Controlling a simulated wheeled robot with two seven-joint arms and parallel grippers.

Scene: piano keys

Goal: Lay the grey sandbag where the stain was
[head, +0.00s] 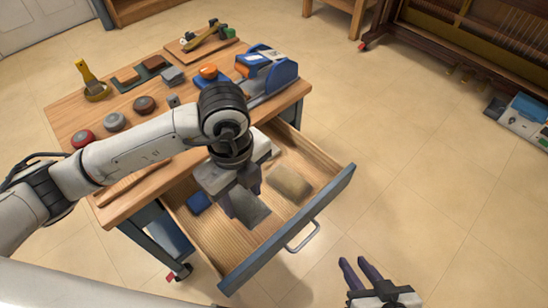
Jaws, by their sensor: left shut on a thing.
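A grey sandbag (249,209) is at my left gripper (242,188), which is shut on it. Both are over the open drawer (239,262) of the wooden workbench. I cannot tell whether the bag touches the drawer floor. The gripper hides the bag's upper part. A tan bag (290,183) lies to its right in the drawer, and a small blue block (198,203) lies to its left. No stain is distinguishable in the drawer. My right gripper (359,264) is low at the bottom right, open and empty, its fingers apart.
The workbench top (70,117) carries a yellow-handled brush (88,79), several round pads, small blocks and a blue machine (265,72). The drawer handle (304,237) juts out at the front. A piano frame (480,35) stands at the upper right. The floor between is clear.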

